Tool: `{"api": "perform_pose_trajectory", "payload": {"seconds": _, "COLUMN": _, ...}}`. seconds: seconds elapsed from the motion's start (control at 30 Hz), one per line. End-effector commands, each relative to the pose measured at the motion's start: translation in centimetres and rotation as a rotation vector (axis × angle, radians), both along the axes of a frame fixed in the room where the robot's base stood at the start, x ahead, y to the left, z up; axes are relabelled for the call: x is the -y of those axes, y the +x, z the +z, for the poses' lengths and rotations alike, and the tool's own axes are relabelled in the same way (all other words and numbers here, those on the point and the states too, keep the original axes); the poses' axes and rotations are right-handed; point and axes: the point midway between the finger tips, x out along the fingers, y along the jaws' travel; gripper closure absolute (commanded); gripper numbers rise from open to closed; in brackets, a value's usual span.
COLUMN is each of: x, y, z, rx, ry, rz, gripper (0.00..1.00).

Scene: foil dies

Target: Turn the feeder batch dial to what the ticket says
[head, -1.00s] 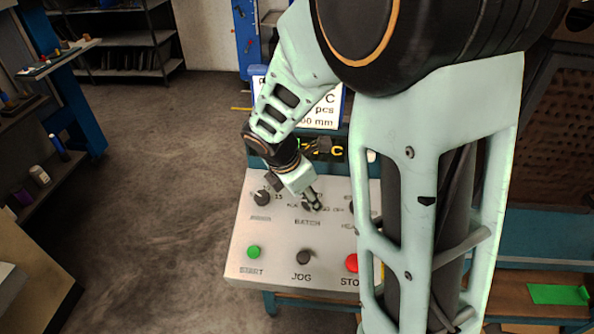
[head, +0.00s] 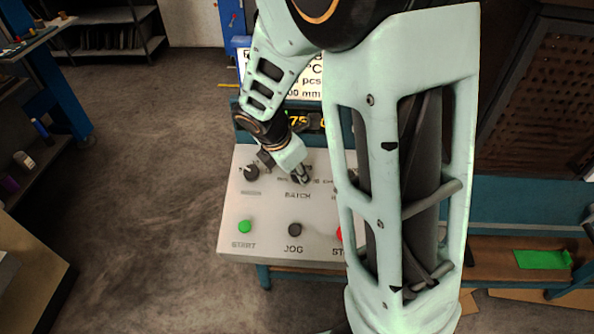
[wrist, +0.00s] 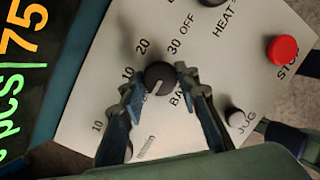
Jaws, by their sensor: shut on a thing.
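My gripper (wrist: 160,78) has one finger on each side of the black batch dial (wrist: 160,73) and is shut on it. A pale pointer line shows on the dial, at its lower edge in the wrist view. The marks 10, 20 and 30 are printed around the dial. In the head view my gripper (head: 301,175) is over the BATCH label and covers most of the dial.
The grey panel (head: 267,212) also bears a left dial (head: 251,172), a green START button (head: 244,226), a black JOG button (head: 295,229) and a red STOP button (wrist: 282,49). A dark display (wrist: 22,65) shows "pcs" and "75". Floor is clear at left.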

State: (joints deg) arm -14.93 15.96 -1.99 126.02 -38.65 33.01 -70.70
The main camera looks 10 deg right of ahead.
Motion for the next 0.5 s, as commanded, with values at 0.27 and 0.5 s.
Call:
{"api": "perform_pose_trajectory", "payload": {"seconds": 0.27, "x": 0.09, "y": 0.01, "z": 0.04, "rx": 0.005, "ry": 0.019, "rz": -0.065, "gripper": 0.95}}
{"api": "perform_pose_trajectory", "payload": {"seconds": 0.5, "x": 0.15, "y": 0.08, "z": 0.11, "rx": 0.021, "ry": 0.067, "rz": -0.225, "gripper": 0.95}}
